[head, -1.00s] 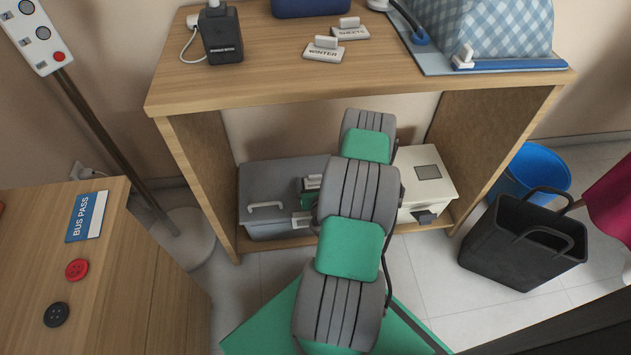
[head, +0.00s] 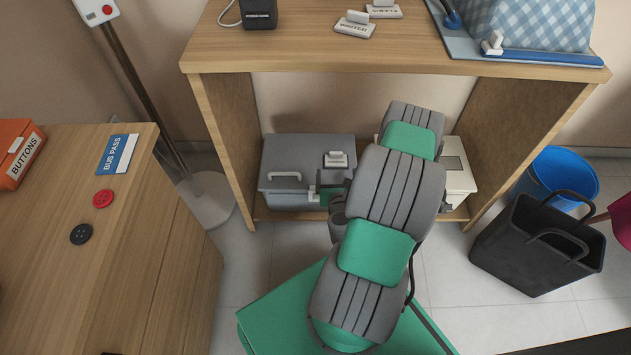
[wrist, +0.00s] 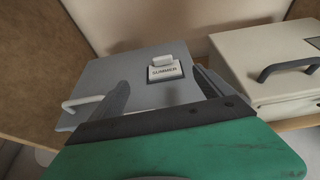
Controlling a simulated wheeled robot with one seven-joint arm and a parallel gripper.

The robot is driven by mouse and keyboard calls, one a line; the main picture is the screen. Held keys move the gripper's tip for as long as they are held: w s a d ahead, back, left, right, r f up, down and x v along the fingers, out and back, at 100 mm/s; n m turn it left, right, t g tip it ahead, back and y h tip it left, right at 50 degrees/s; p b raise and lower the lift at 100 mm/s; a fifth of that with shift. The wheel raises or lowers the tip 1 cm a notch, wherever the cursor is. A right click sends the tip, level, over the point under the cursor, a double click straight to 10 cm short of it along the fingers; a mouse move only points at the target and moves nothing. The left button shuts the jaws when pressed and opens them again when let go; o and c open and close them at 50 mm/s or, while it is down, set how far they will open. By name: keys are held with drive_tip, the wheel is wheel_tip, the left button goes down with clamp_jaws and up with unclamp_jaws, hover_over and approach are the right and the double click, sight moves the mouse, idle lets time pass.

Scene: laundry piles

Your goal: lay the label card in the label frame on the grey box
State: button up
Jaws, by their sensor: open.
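The grey box (head: 283,167) stands on the low shelf under the table; its lid also shows in the wrist view (wrist: 105,75). The white label card (wrist: 165,72), reading SUMMER and with a raised grip, lies flat on the lid. In the head view the card (head: 336,160) is small. The dark label frame (wrist: 150,80) shows as a border around the card; whether every edge is seated is too small to tell. My gripper (wrist: 160,82) is open, its fingers apart on either side of the card in the picture, with nothing held. In the head view my gripper (head: 322,191) is partly hidden by my arm.
A cream box (head: 458,172) with a dark handle stands right of the grey box. The table top (head: 300,45) and its side panels enclose the shelf. A black basket (head: 535,250) and blue bin (head: 562,175) stand right; a wooden cabinet (head: 130,230) stands left.

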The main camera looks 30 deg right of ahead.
drive_tip(key=w+a+r+n+t+y, duration=0.2)
drive_tip(key=w+a+r+n+y, duration=0.4)
drive_tip(key=w+n, duration=0.25)
drive_tip(key=w+a+r+n+g+y, duration=0.1)
drive_tip(key=a+r+n+g+y, duration=0.15)
drive_tip(key=a+n, duration=0.6)
drive_tip(key=w+a+r+n+g+y, duration=0.1)
drive_tip(key=a+r+n+y, duration=0.25)
drive_tip(key=a+n, duration=0.45)
drive_tip(key=s+a+r+n+g+h, duration=0.1)
drive_tip(key=s+r+n+g+h, duration=0.1)
drive_tip(key=s+r+n+g, duration=0.2)
drive_tip(key=s+a+r+n+g+h, duration=0.1)
drive_tip(key=s+r+n+g, duration=0.3)
drive_tip(key=s+r+n, duration=0.4)
drive_tip(key=s+n+h, duration=0.1)
drive_tip(key=s+n, duration=0.4)
drive_tip(key=s, duration=0.2)
drive_tip(key=shift+s+r+h, duration=0.3)
drive_tip(key=shift+s+r, duration=0.05)
drive_tip(key=shift+s, duration=0.05)
